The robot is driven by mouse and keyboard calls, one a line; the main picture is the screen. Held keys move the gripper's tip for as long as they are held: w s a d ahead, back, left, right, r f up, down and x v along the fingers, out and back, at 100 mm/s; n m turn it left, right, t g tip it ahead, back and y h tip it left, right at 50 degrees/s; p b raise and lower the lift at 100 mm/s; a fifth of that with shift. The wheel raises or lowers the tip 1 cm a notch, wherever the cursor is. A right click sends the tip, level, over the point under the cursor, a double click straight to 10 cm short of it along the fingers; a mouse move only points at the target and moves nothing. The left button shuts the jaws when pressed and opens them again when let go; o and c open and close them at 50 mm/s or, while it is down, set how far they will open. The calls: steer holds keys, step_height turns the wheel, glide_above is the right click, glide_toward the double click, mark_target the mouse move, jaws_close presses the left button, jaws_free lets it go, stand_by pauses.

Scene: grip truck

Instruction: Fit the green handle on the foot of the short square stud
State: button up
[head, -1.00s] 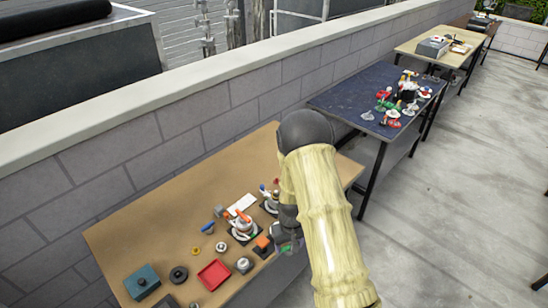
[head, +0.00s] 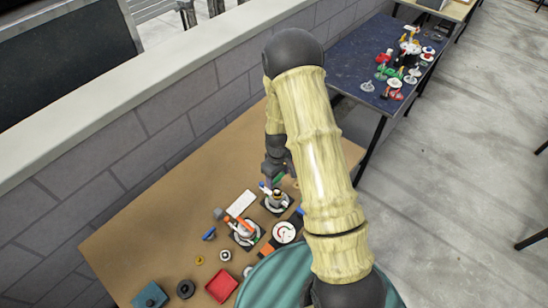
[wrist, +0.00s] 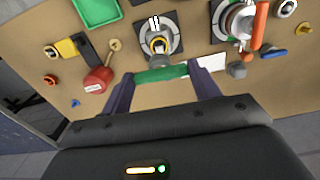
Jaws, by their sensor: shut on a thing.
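My gripper (wrist: 163,92) is shut on the green handle (wrist: 160,73), which lies crosswise between its two purple fingers. In the head view my gripper (head: 275,174) hangs above the table's far part, with a bit of the green handle (head: 279,180) showing. Just beyond the handle in the wrist view stands a fixture on a dark square plate (wrist: 175,24), with a yellow ring and grey part (wrist: 158,46) at its middle. The handle overlaps the near end of this grey part in the picture; I cannot tell whether they touch. I cannot make out the short square stud for certain.
A second fixture with an orange lever (wrist: 257,25) stands to the right in the wrist view. A white card (head: 241,203), a red tray (head: 221,286) and a teal box (head: 150,296) lie on the tan table (head: 130,240). A red round piece (wrist: 97,80) lies left of the handle.

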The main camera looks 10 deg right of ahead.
mark_target(278, 177)
steer(key=shift+w+r, duration=0.15)
steer(key=shift+w, duration=0.15)
steer(key=shift+s, duration=0.1)
steer(key=shift+f+b, duration=1.5)
steer(key=shift+f, duration=0.65)
steer(key=shift+f+b, duration=0.3)
steer(key=shift+f, duration=0.05)
steer(key=shift+f+b, duration=1.4)
steer(key=shift+f, duration=0.1)
stand_by(1.3)
steer(key=o, duration=1.4)
steer(key=shift+s, duration=0.1)
